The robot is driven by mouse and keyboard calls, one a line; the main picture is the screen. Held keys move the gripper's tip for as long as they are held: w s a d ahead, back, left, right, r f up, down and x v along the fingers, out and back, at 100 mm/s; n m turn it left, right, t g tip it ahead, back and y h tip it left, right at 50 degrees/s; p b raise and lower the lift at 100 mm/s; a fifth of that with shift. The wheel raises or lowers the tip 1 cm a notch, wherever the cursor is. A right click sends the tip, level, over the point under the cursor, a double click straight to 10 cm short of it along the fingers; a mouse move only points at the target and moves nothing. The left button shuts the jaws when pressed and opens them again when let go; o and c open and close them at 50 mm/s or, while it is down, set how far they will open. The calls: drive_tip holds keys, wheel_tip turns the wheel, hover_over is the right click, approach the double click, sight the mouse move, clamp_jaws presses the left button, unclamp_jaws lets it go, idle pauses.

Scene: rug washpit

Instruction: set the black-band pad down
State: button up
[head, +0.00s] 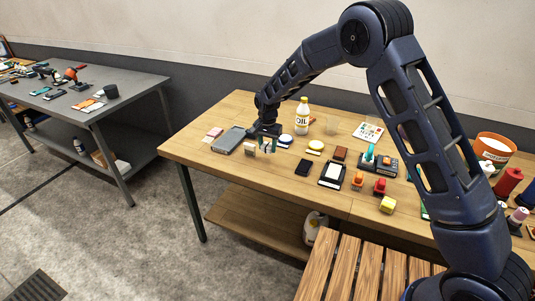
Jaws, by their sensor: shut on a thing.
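My gripper (266,137) is low over the left part of the wooden table, its jaws pointing down. It is shut on a small pale pad with a dark part (268,146), which I take for the black-band pad. The jaws cover much of it, and I cannot tell whether it touches the tabletop. A small beige block (250,148) stands just left of it. A blue-rimmed white round item (285,140) is close on the right.
A grey flat device (229,140) lies left of the gripper, and an oil bottle (302,115) stands behind it. A black tray with a white pad (332,174) and a black flat block (304,168) lie to the right. The wooden table's (215,162) front-left strip is clear.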

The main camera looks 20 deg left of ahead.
sight(268, 153)
drive_tip(key=shift+f, duration=2.05)
drive_tip(key=shift+f, duration=0.2)
drive_tip(key=o, duration=1)
drive_tip(key=shift+c, duration=0.2)
drive_tip(key=shift+r, duration=0.1)
wheel_tip(268, 153, up, 12)
drive_tip(key=shift+r, duration=0.1)
